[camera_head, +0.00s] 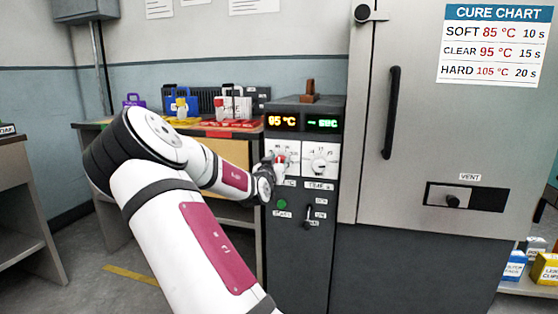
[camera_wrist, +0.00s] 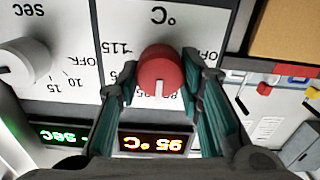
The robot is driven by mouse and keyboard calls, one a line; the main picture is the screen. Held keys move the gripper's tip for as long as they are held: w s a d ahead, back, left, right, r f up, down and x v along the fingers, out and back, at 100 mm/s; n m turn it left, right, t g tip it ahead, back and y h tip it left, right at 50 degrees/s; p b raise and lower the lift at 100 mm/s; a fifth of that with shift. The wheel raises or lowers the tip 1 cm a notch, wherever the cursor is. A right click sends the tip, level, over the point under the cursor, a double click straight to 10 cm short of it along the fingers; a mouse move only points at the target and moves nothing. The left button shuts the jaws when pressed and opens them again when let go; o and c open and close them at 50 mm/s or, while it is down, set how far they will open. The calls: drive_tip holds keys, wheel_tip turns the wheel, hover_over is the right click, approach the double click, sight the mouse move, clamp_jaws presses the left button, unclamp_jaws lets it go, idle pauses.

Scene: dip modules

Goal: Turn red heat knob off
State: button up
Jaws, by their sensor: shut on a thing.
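The red heat knob (camera_wrist: 160,72) sits on a white dial plate marked °C in the wrist view, which appears upside down. Labels 115 and OFF show around it. My gripper (camera_wrist: 160,85) is shut on the red knob, with one finger on each side. A small white mark shows on the knob's lower edge. The amber display (camera_wrist: 155,142) reads 95 °C, and it also shows in the head view (camera_head: 282,121).
A white timer knob (camera_head: 319,163) marked sec is beside the red one. Below are a green button (camera_head: 282,204) and a lever (camera_head: 306,223). The steel oven door (camera_head: 430,130) stands right, with a black handle (camera_head: 391,112). A bench with colored items (camera_head: 215,125) stands behind, left.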

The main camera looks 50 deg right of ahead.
drive_tip(key=shift+w+a+f+n+p, duration=0.1)
drive_tip(key=shift+n+p, duration=0.75)
drive_tip(key=shift+n, duration=2.5)
drive_tip(key=shift+s+d+f+n+p, duration=0.15)
drive_tip(key=shift+n+p, duration=0.7)
drive_tip(key=shift+n, duration=2.45)
drive_tip(key=shift+w+a+f+n+p, duration=0.15)
drive_tip(key=shift+n+p, duration=0.7)
drive_tip(key=shift+n, duration=2.5)
drive_tip(key=o, duration=1.2)
drive_tip(key=shift+r, duration=0.1)
drive_tip(key=shift+c, duration=0.2)
drive_tip(key=shift+a, duration=0.1)
drive_tip(key=v, duration=1.1)
drive_tip(key=shift+a, duration=0.4)
